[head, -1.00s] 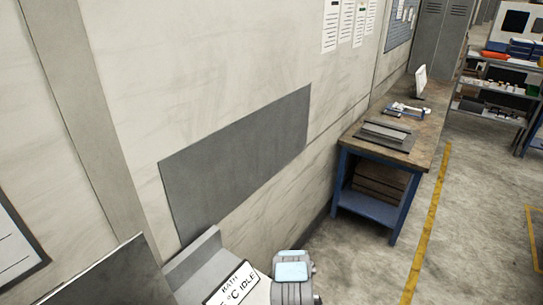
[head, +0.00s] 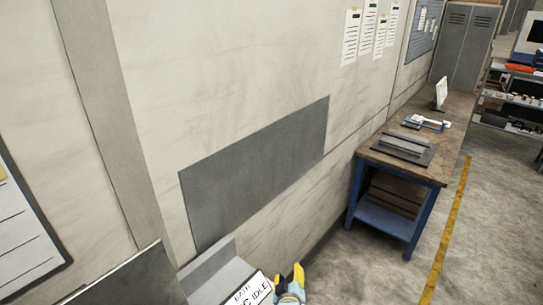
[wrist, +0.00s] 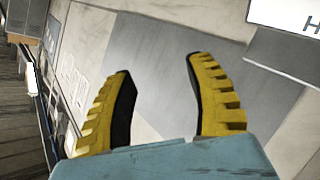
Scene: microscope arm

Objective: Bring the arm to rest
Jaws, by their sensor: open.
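My gripper (wrist: 160,85) fills the lower part of the wrist view, with two yellow ridged fingers spread apart and black inner pads. Nothing is between the fingers; the wall's grey panel shows behind them. In the head view my gripper (head: 289,280) shows at the bottom edge, with yellow fingertips and a light blue body cut off by the frame. It is beside the white sign reading "BATH" and "IDLE" (head: 249,291). The rest of my arm is out of view there.
A dark grey panel (head: 255,165) is on the pale wall (head: 230,60). A blue-framed workbench (head: 440,140) stands at the right with flat grey plates (head: 401,148) on top. Shelves (head: 512,110) stand farther back. The floor (head: 490,220) right of the yellow line is clear.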

